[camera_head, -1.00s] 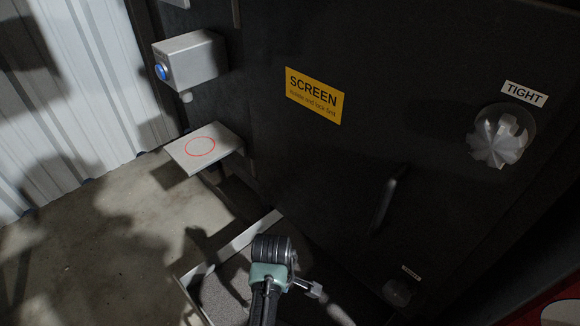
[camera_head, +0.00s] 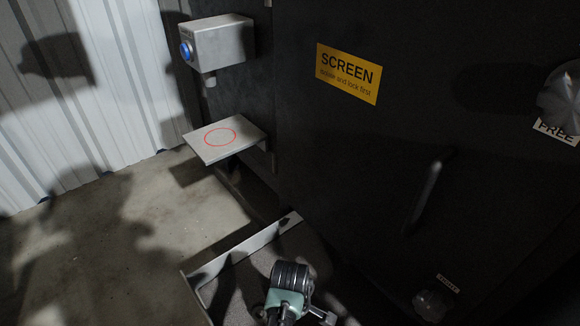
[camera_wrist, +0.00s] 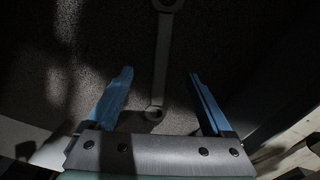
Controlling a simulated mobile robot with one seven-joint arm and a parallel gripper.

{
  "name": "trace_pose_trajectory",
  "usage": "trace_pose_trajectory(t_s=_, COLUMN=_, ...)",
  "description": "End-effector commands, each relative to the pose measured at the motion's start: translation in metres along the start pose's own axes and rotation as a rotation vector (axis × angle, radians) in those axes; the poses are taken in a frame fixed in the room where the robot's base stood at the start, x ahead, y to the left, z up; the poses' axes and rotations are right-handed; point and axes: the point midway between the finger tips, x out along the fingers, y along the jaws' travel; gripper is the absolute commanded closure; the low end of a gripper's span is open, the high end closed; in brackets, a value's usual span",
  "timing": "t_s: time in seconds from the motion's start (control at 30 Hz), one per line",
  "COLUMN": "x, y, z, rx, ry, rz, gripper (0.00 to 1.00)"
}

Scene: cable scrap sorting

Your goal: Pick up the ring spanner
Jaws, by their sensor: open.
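The ring spanner (camera_wrist: 161,60) is a dark grey bar in the wrist view, running up the picture on a dark, speckled surface. One ring end shows near the jaws and the other is at the top edge, partly cut off. My gripper (camera_wrist: 160,73) is open, with a blue finger on each side of the spanner in the picture. I see no contact, and the height of the fingers above it is hard to tell. In the head view my wrist shows at the bottom, over a dark-floored tray (camera_head: 243,250); I cannot make out the spanner there.
A dark cabinet with a yellow SCREEN sign (camera_head: 348,74), a handle (camera_head: 428,190) and a knob (camera_head: 562,98) labelled FREE stands behind. A small shelf with a red circle (camera_head: 220,137) and a grey box with a blue button (camera_head: 222,42) are at the left. Concrete floor lies left.

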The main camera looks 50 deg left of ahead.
Motion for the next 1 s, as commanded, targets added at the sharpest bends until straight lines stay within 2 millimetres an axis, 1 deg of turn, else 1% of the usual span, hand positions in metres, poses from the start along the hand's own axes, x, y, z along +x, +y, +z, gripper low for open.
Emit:
trace_pose_trajectory(t_s=0.03, x=0.013, y=-0.001, z=0.0, rx=-0.001, ry=0.0, rz=0.0, gripper=0.15)
trace_pose_trajectory(t_s=0.1, x=0.022, y=-0.001, z=0.001, rx=0.0, ry=0.0, rz=-0.001, gripper=0.15)
trace_pose_trajectory(t_s=0.2, x=0.03, y=-0.001, z=0.001, rx=0.0, ry=0.0, rz=0.0, gripper=0.15)
trace_pose_trajectory(t_s=0.47, x=0.029, y=-0.001, z=0.001, rx=0.0, ry=0.0, rz=0.001, gripper=0.15)
trace_pose_trajectory(t_s=0.5, x=0.029, y=-0.001, z=0.001, rx=0.0, ry=0.0, rz=0.0, gripper=0.19)
trace_pose_trajectory(t_s=0.57, x=0.029, y=-0.001, z=0.001, rx=0.001, ry=0.0, rz=0.0, gripper=0.29)
trace_pose_trajectory(t_s=0.6, x=0.029, y=-0.001, z=0.001, rx=0.001, ry=0.0, rz=0.0, gripper=0.37)
trace_pose_trajectory(t_s=0.67, x=0.029, y=-0.001, z=0.001, rx=0.001, ry=0.0, rz=0.0, gripper=0.47)
trace_pose_trajectory(t_s=0.7, x=0.029, y=-0.001, z=0.001, rx=0.001, ry=0.0, rz=0.0, gripper=0.55)
trace_pose_trajectory(t_s=0.77, x=0.029, y=-0.001, z=0.001, rx=0.001, ry=0.0, rz=0.0, gripper=0.65)
trace_pose_trajectory(t_s=0.8, x=0.029, y=-0.001, z=0.001, rx=0.001, ry=0.0, rz=0.0, gripper=0.73)
trace_pose_trajectory(t_s=0.93, x=0.029, y=-0.001, z=0.001, rx=0.001, ry=0.0, rz=0.0, gripper=0.96)
trace_pose_trajectory(t_s=0.97, x=0.029, y=-0.001, z=0.001, rx=0.001, ry=0.0, rz=0.0, gripper=1.0)
trace_pose_trajectory(t_s=1.0, x=0.029, y=-0.001, z=0.001, rx=0.001, ry=0.0, rz=0.0, gripper=1.0)
